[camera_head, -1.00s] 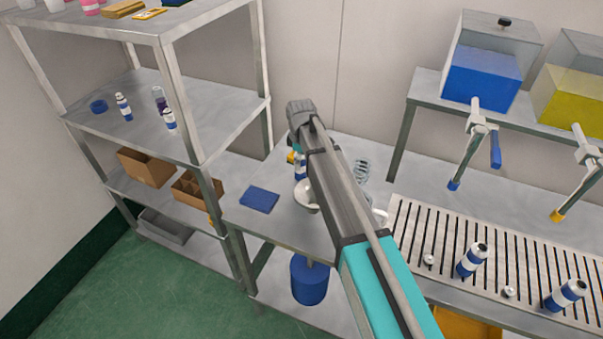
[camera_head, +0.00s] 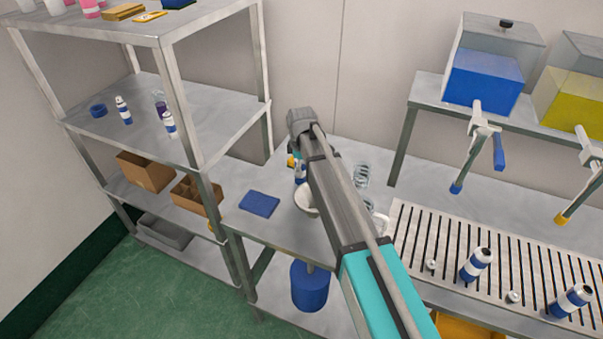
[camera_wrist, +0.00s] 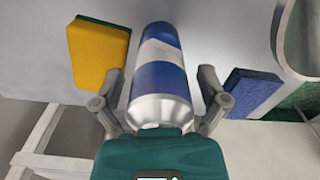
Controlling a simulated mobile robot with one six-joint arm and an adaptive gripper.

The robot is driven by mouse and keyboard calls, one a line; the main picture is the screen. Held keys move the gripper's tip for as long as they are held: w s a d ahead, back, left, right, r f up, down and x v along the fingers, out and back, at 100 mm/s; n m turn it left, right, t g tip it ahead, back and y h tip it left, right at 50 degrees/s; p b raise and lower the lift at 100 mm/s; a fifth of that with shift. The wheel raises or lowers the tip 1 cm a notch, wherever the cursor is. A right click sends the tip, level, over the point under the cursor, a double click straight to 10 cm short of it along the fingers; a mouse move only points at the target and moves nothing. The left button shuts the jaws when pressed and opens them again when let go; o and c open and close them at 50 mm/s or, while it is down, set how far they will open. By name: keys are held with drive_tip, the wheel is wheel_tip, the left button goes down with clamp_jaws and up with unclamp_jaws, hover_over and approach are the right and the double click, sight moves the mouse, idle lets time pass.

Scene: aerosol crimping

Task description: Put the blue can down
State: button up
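The blue can (camera_wrist: 160,68), with a white band and a silver end, lies between the fingers of my gripper (camera_wrist: 160,88) in the wrist view. Its silver end faces the gripper palm. A narrow gap shows between each finger and the can's sides, so the fingers look open around it. In the head view a small part of the can (camera_head: 300,172) shows beside my arm, over the grey table (camera_head: 262,228). My arm hides most of it there, and I cannot clearly see contact with the table.
A yellow-and-green block (camera_wrist: 97,55) and a blue block (camera_wrist: 250,92) flank the can. A blue pad (camera_head: 259,204) lies on the table and a white bowl (camera_head: 306,198) is close to my arm. Other cans (camera_head: 476,265) stand on the slatted surface at right.

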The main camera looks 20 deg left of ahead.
drive_tip(key=c, duration=0.9)
drive_tip(key=shift+r, duration=0.15)
wheel_tip(320, 180, up, 3)
drive_tip(key=p, duration=0.3)
drive_tip(key=s+d+r+p, duration=0.3)
drive_tip(key=s+r+p, duration=0.2)
drive_tip(key=r+p, duration=0.1)
drive_tip(key=shift+r+p, duration=0.3)
drive_tip(key=shift+p, duration=0.2)
drive_tip(key=s+d+r+p, duration=0.3)
drive_tip(key=s+d, duration=0.1)
drive_tip(key=s, duration=0.3)
drive_tip(key=shift+d, duration=0.15)
drive_tip(key=shift+r, duration=0.1)
